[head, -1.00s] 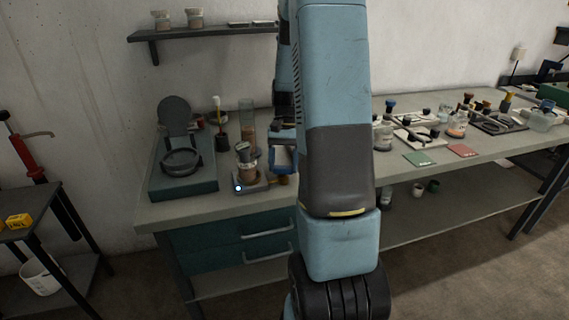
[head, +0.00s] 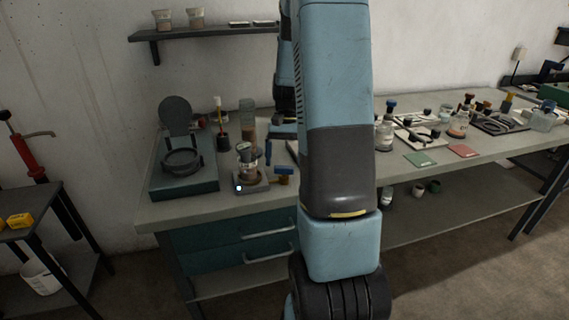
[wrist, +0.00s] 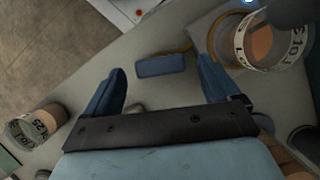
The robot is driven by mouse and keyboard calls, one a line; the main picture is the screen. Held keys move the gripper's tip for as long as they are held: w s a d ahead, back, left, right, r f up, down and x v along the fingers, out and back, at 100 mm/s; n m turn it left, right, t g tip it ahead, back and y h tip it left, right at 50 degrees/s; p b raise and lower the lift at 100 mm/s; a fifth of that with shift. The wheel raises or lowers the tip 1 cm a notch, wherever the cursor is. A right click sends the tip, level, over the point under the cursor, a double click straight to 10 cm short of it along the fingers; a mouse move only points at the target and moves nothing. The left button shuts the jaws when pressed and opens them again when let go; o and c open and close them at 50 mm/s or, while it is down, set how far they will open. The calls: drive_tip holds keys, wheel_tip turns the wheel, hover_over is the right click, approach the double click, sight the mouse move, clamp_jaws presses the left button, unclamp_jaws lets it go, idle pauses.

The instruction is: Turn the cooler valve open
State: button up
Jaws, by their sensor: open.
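The cooler valve has a blue bar handle (head: 284,170) on a small brass-coloured body (head: 283,180), at the right of a small grey plate on the bench. In the wrist view the blue handle (wrist: 160,65) lies crosswise just beyond and between my fingertips, with a gap on each side. My gripper (wrist: 162,75) is open and empty, with its two blue fingers spread. In the head view one blue finger (head: 268,153) shows above and behind the handle; my arm hides much of the rest.
A labelled glass vessel (head: 246,162) stands on the grey plate (head: 250,184), left of the valve; it is close to the right finger in the wrist view (wrist: 262,45). A teal box with a round ring (head: 183,180) stands farther left. Jars and trays fill the bench right of my arm.

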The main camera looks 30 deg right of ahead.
drive_tip(key=v, duration=1.2)
drive_tip(key=s+a+r+n+t+h, duration=0.2)
drive_tip(key=s+a+r+n+t, duration=0.2)
drive_tip(key=s+a+r, duration=0.65)
drive_tip(key=s+a+n+t, duration=0.3)
drive_tip(key=s+a+t, duration=0.2)
drive_tip(key=s+a, duration=0.4)
drive_tip(key=shift+s+f+n+h, duration=0.3)
drive_tip(key=shift+s+f+h, duration=0.1)
drive_tip(key=shift+s, duration=0.75)
